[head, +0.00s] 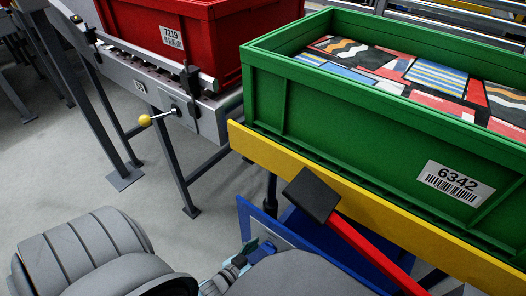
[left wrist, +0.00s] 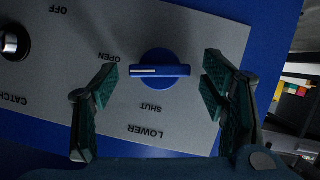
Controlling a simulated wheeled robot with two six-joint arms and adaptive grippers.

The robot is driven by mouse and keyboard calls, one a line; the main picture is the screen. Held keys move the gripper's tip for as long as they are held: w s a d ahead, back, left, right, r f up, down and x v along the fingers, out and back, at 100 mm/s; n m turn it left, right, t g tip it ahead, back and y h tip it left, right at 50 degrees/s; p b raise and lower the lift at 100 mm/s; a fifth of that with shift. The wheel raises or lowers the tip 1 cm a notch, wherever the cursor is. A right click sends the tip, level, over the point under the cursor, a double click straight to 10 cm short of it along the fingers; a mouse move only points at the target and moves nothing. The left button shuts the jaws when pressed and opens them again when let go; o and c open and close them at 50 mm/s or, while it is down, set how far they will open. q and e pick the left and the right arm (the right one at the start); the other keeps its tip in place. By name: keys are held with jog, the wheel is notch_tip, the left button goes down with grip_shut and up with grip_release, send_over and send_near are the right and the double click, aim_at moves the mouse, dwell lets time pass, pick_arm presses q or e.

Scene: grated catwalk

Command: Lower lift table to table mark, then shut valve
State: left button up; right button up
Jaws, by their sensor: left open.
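The blue valve knob (left wrist: 160,70) sits on a grey panel (left wrist: 215,25) marked LOWER, OPEN and SHUT, seen upside down in the left wrist view. Its white line points left in the picture, on the side of the OPEN label. My left gripper (left wrist: 158,88) is open, with a finger on each side of the knob and apart from it. In the head view only part of it shows (head: 258,252), behind my arm. The lift table (head: 350,205) has a yellow edge and carries a green crate (head: 330,115). I cannot make out a table mark. My right gripper is out of view.
A red crate (head: 225,50) stands on a roller conveyor (head: 135,75) beside the lift table. A lever with a yellow ball (head: 145,120) sticks out from the conveyor. A red bar with a black pad (head: 312,194) crosses before the table. A black CATCH knob (left wrist: 14,42) is on the panel.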

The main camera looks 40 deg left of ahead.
pick_arm(q)
jog(key=shift+c, duration=0.2)
jog(key=c, duration=1.1)
